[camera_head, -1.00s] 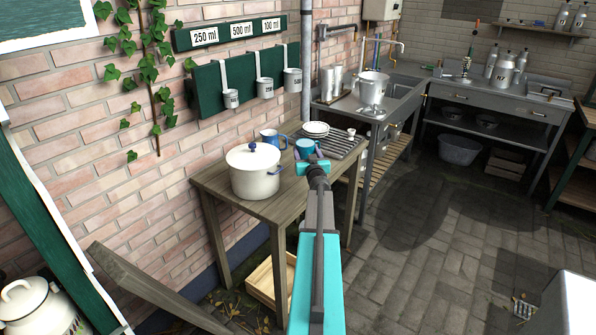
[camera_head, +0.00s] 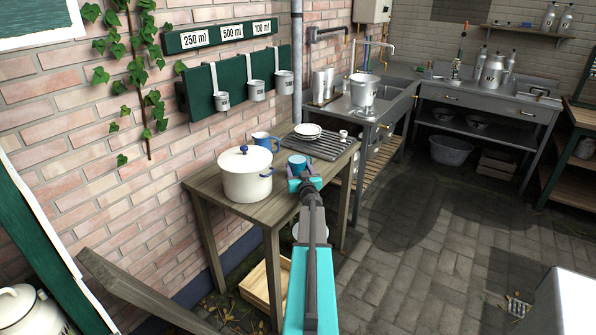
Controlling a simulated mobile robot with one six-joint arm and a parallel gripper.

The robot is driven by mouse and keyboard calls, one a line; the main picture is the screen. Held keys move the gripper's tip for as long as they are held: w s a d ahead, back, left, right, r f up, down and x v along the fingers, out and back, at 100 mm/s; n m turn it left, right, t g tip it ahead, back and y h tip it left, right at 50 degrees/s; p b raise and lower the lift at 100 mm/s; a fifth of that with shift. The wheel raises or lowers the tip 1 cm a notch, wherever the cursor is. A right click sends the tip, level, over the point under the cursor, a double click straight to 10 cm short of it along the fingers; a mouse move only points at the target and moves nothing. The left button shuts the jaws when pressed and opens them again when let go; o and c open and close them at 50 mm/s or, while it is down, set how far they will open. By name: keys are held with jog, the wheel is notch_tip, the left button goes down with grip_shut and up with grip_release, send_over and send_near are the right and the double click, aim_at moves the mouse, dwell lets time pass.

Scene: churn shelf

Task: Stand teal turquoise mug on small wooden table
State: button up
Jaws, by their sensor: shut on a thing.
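The teal turquoise mug (camera_head: 297,162) is at the front right part of the small wooden table (camera_head: 222,200). My gripper (camera_head: 305,182) reaches to it from the front and is shut on it. The gripper and arm hide the mug's lower part and the table edge below it. The mug looks roughly upright. I cannot tell whether its base touches the tabletop or is a little above it.
A white lidded pot (camera_head: 246,178) stands left of the mug. A blue jug (camera_head: 266,141) stands behind, and white plates (camera_head: 308,131) lie on a dark slatted rack (camera_head: 326,146) at the back right. A wooden crate (camera_head: 258,284) is under the table.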

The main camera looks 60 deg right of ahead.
jog(key=shift+f, duration=0.35)
jog(key=shift+f, duration=0.1)
jog(key=o, duration=1.5)
jog(key=shift+f, duration=0.1)
jog(key=shift+r, duration=0.2)
jog(key=shift+b+v, duration=0.7)
jog(key=shift+v, duration=5.35)
